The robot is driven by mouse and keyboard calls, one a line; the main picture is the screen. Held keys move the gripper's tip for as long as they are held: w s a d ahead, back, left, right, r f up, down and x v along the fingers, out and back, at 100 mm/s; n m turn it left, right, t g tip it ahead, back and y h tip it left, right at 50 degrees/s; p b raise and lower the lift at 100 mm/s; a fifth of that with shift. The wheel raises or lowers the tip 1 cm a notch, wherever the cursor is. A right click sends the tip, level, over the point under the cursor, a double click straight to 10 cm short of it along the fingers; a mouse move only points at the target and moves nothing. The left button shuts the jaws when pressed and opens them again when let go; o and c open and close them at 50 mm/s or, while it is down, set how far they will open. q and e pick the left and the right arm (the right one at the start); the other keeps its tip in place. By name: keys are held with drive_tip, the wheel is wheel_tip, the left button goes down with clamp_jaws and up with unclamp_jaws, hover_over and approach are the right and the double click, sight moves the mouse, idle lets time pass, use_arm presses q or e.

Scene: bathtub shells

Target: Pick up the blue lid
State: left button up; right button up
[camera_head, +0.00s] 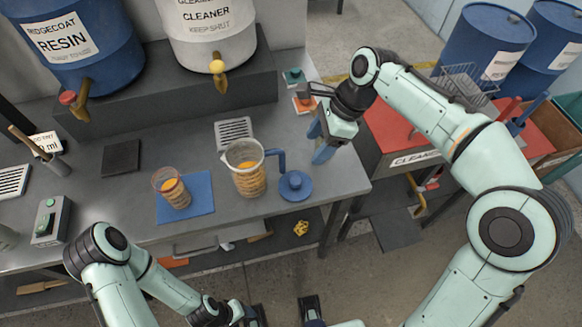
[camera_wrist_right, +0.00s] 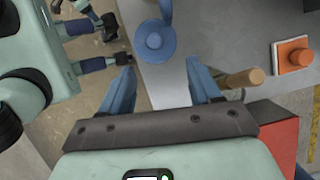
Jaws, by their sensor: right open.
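The blue lid (camera_head: 295,186), a round disc with a raised knob, lies on the grey workbench near its front edge, right of the glass pitcher (camera_head: 247,180). My right gripper (camera_head: 319,143) is open and empty, above the right end of the bench, behind and right of the lid. In the right wrist view the lid (camera_wrist_right: 154,40) shows beyond the gap between the open fingertips (camera_wrist_right: 158,64), not touching them. The pitcher's blue handle is close by the lid. My left gripper (camera_head: 284,309) is low in front of the bench, its two fingertips apart and empty.
A beaker (camera_head: 173,192) stands on a blue mat (camera_head: 203,205) left of the pitcher. A red cart (camera_head: 395,135) stands beyond the bench's right end. Resin and cleaner drums stand on a dark riser (camera_head: 255,85) behind.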

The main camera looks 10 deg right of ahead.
drive_tip(key=b, duration=0.1)
approach(295, 180)
drive_tip(key=x, duration=0.2)
drive_tip(key=shift+w+a+f, duration=0.15)
drive_tip(key=shift+a+f, duration=0.1)
drive_tip(key=shift+f, duration=0.05)
drive_tip(key=shift+b+x, duration=0.55)
drive_tip(key=shift+x, duration=2.4)
use_arm(q)
drive_tip(key=shift+s+f, duration=0.35)
drive_tip(key=shift+f, duration=0.2)
drive_tip(key=shift+s+f, duration=0.3)
drive_tip(key=shift+f, duration=0.25)
use_arm(e)
drive_tip(key=shift+s+d, duration=0.15)
drive_tip(key=shift+s, duration=0.05)
drive_tip(key=c, duration=1.1)
